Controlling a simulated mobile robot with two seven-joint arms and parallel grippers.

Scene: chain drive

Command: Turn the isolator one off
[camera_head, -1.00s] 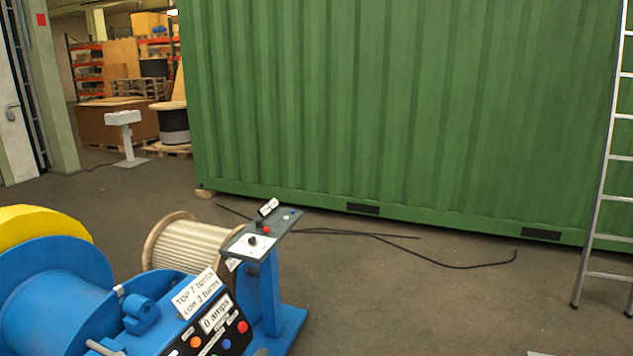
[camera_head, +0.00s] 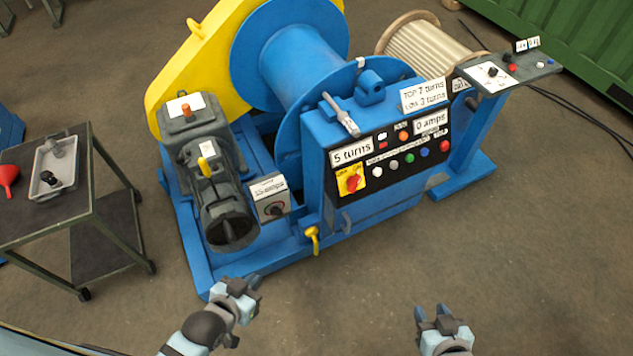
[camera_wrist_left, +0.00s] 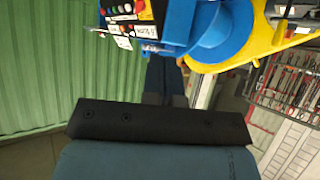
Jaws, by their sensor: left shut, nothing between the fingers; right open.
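A blue winch machine (camera_head: 345,215) stands in the middle of the head view. Its black front panel carries a yellow plate with a red rotary switch (camera_head: 350,180), which looks like an isolator. A smaller grey box with a dark round knob (camera_head: 273,209) sits further left; I cannot read which one is isolator one. My left gripper (camera_head: 252,284) is shut and empty, in front of the machine's lower left and apart from it. My right gripper (camera_head: 432,312) is open and empty, in front of the machine to the right. The machine also shows upside down in the left wrist view (camera_wrist_left: 178,25).
A dark trolley (camera_head: 110,208) with a grey tray (camera_head: 75,163) and a red funnel (camera_head: 8,177) stands at the left. A yellow lever (camera_head: 313,240) sticks out low on the machine's front. A control stand (camera_head: 505,72) is at the right. The floor before the machine is clear.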

